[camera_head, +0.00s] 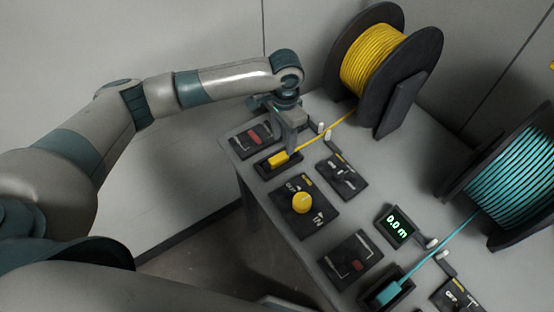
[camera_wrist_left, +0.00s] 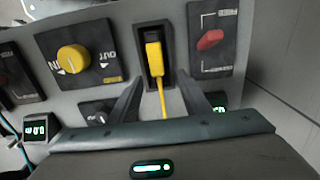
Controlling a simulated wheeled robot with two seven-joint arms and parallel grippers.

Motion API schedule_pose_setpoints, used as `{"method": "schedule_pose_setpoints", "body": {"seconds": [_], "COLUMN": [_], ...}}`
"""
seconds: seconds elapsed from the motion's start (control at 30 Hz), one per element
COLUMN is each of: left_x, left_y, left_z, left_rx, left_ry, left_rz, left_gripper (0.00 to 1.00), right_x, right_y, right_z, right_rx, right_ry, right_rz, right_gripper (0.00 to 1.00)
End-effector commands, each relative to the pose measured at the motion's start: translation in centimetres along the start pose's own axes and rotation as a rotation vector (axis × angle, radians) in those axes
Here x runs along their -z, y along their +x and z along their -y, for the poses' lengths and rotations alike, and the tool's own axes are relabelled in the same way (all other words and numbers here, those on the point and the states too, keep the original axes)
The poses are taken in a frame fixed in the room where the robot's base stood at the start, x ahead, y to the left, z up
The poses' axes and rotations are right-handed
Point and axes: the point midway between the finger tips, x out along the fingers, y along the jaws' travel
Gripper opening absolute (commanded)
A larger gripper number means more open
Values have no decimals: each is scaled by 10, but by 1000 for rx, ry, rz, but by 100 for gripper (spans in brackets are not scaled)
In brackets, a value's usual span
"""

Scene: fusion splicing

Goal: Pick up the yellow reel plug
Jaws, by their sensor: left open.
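The yellow reel plug (camera_head: 278,159) sits in a dark holder (camera_head: 262,166) near the far left edge of the table. Its yellow cable runs to the yellow reel (camera_head: 375,58). In the left wrist view the plug (camera_wrist_left: 154,58) lies in its slot ahead of my left gripper. My left gripper (camera_head: 293,146) hangs just above and beside the plug. In the wrist view its two fingers (camera_wrist_left: 160,88) are apart, one on each side of the cable. I cannot tell if they touch it. My right gripper is not in view.
A teal reel (camera_head: 515,175) and teal plug (camera_head: 388,293) stand at right. A yellow knob (camera_head: 301,203) panel, a red-switch panel (camera_head: 256,136), a small selector panel (camera_head: 342,175) and a display (camera_head: 397,226) reading 0.0 m surround the plug. White posts (camera_head: 320,128) stand close to the left gripper.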

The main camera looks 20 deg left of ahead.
Motion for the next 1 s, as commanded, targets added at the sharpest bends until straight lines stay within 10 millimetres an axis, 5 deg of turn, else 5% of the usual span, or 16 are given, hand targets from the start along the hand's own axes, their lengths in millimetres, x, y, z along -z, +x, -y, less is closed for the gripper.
{"method": "schedule_pose_setpoints", "body": {"seconds": [0.5, 1.0], "left_x": [-1, -1], "left_y": [48, 51], "left_z": [-6, -5], "left_rx": [0, 1], "left_ry": [1, 1], "left_rz": [1, 0], "left_gripper": [44, 44], "right_x": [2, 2], "right_y": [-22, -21], "right_z": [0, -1], "right_rx": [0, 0], "right_ry": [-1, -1], "right_rz": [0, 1], "right_gripper": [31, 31]}}
